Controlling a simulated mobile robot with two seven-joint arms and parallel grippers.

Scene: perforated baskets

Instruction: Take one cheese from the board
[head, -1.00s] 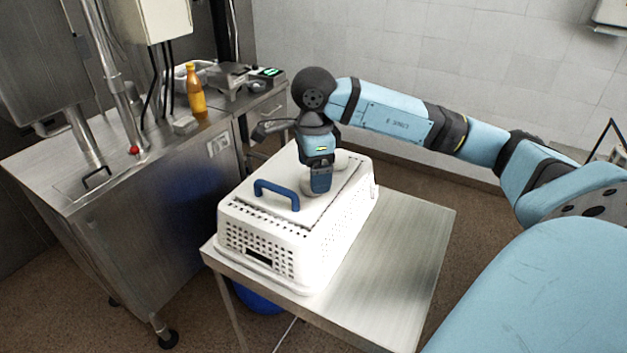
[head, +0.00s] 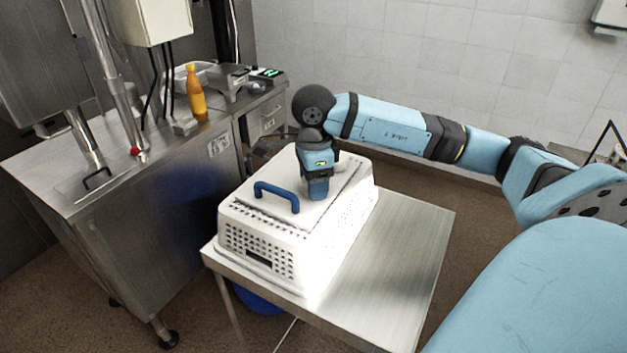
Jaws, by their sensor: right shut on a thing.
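A white perforated basket (head: 258,250) stands on the steel table. Its top carries a flat white board with a blue handle (head: 276,196). My right gripper (head: 317,197) points down over the back right part of this top, behind and right of the handle. I cannot make out other cheeses clearly. My left gripper is not in view.
The steel table (head: 405,270) is bare to the right of the basket. A steel counter with an orange bottle (head: 196,93) and a scale (head: 232,80) stands at the left. A tiled wall (head: 470,80) closes off the back.

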